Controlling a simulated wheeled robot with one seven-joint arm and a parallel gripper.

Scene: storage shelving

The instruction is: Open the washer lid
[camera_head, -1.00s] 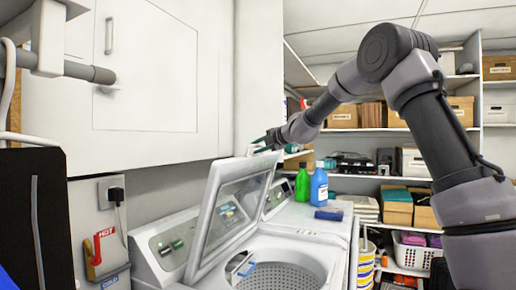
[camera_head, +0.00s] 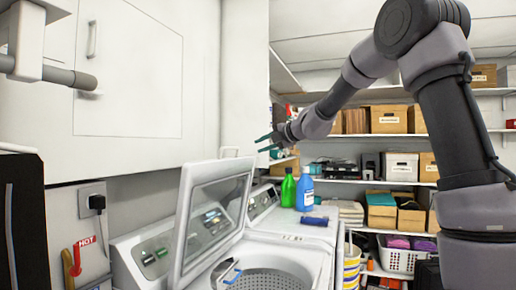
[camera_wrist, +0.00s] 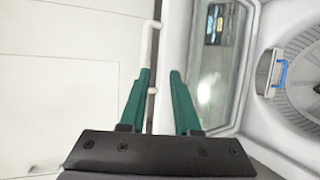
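The washer (camera_head: 258,251) is at lower middle in the head view, its drum opening showing. Its lid (camera_head: 184,232), with a glass pane, is raised and stands steeply up from the washer. The lid also shows in the wrist view (camera_wrist: 176,45).
White wall cupboards (camera_head: 128,70) are behind and above the lid. A green bottle (camera_head: 288,189), a blue bottle (camera_head: 305,190) and a dark blue item (camera_head: 314,220) stand or lie on the neighbouring machine. Shelves with boxes (camera_head: 388,119) fill the right back.

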